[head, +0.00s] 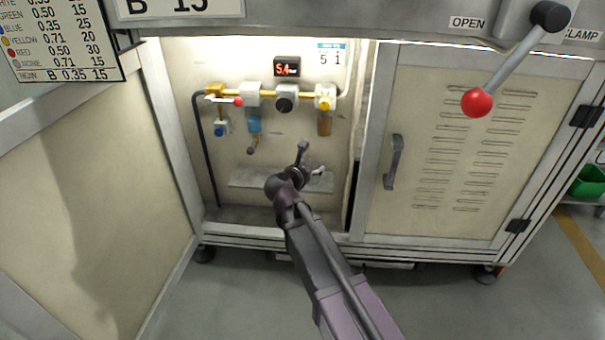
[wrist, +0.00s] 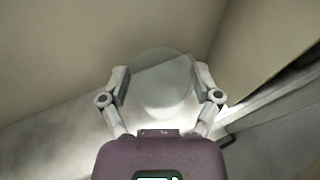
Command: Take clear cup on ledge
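The clear cup (wrist: 160,85) shows faintly in the wrist view as a pale, see-through round shape between the fingers of my gripper (wrist: 160,80). The fingers are spread wide on either side of it, with what looks like a thin gap at each side; contact is hard to judge. In the head view my gripper (head: 311,160) is inside the open cabinet bay, over the right part of the ledge (head: 250,178). I cannot make out the cup in the head view, where my gripper covers that part of the ledge.
Above the ledge are a yellow pipe with valves (head: 270,93), a hose and a pressure display (head: 287,67). An open door panel (head: 85,200) is on the left. A closed vented door (head: 465,150) with a handle (head: 394,160) stands right of the bay. A red-knobbed lever (head: 477,102) hangs in front.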

